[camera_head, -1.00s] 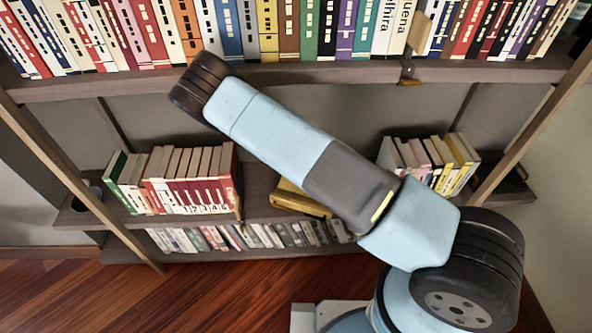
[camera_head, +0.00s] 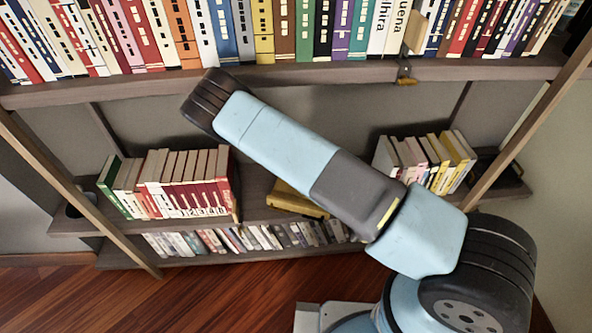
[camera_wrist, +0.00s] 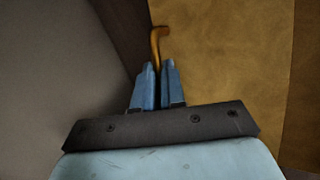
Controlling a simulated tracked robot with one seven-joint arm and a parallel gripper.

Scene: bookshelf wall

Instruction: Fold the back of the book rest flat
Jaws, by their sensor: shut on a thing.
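In the wrist view my gripper (camera_wrist: 158,84) has its two blue fingers close together at the base of a small hooked brass-coloured piece (camera_wrist: 158,42), and is shut on it. A broad yellow-brown panel (camera_wrist: 230,60) fills the right of that view, just beside the hook; it may be the back of the book rest, but I cannot tell for certain. In the head view my gripper is hidden behind my arm. A yellow object (camera_head: 292,199), partly covered by my arm, is on the middle shelf; I cannot tell whether it is the book rest.
A full row of books (camera_head: 265,30) stands on the upper shelf (camera_head: 300,76). Books stand at left (camera_head: 170,185) and right (camera_head: 425,160) on the middle shelf, with a lower row (camera_head: 250,238) beneath. Slanted side posts (camera_head: 85,195) flank the shelves. The wooden floor (camera_head: 210,300) in front is clear.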

